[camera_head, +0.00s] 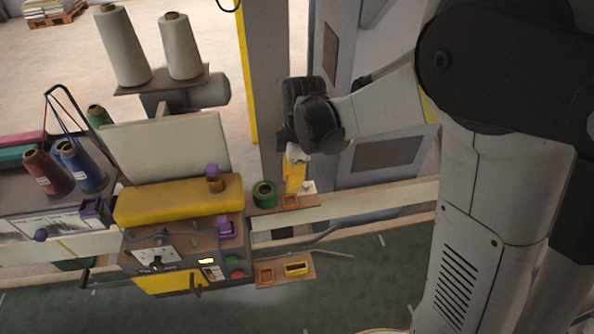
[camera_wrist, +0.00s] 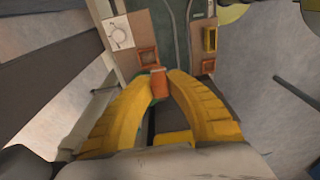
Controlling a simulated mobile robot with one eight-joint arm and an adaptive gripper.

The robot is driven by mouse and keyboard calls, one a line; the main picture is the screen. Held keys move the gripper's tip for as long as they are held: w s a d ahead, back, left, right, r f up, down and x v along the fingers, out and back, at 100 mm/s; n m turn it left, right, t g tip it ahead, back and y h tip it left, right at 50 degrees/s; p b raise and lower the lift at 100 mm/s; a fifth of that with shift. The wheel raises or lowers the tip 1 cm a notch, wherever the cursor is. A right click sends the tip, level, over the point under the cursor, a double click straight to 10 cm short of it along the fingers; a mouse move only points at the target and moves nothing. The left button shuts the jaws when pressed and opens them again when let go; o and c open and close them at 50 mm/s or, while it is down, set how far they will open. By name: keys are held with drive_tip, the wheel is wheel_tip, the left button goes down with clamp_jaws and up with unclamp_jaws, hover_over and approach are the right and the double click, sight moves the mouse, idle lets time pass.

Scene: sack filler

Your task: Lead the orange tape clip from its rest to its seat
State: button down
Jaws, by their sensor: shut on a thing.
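The orange tape clip (camera_wrist: 160,84) shows in the wrist view between the tips of my two yellow fingers. My gripper (camera_wrist: 159,74) is shut on it. In the head view my gripper (camera_head: 293,188) points down just above the upper brown shelf, and I cannot make out the clip there. An orange square frame (camera_wrist: 148,56) lies just beyond the clip; it also shows on the upper shelf in the head view (camera_head: 291,201). Which is rest or seat is not marked.
A green tape roll (camera_head: 264,193) stands left of my gripper on the upper shelf. A yellow frame (camera_head: 298,268) sits beside the lower orange frame. The yellow-topped machine (camera_head: 178,202) is at left. A grey rail (camera_head: 303,242) runs between the shelves.

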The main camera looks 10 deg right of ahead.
drive_tip(key=shift+w+f+b, duration=0.4)
drive_tip(key=shift+f+b, duration=0.6)
drive_tip(key=shift+f, duration=0.35)
drive_tip(key=shift+w+f+b, duration=0.35)
drive_tip(key=shift+f+b, duration=0.6)
drive_tip(key=shift+f, duration=0.35)
drive_tip(key=shift+w+f+b, duration=0.4)
drive_tip(key=shift+f+b, duration=0.6)
drive_tip(key=shift+f, duration=0.35)
drive_tip(key=shift+r, duration=0.1)
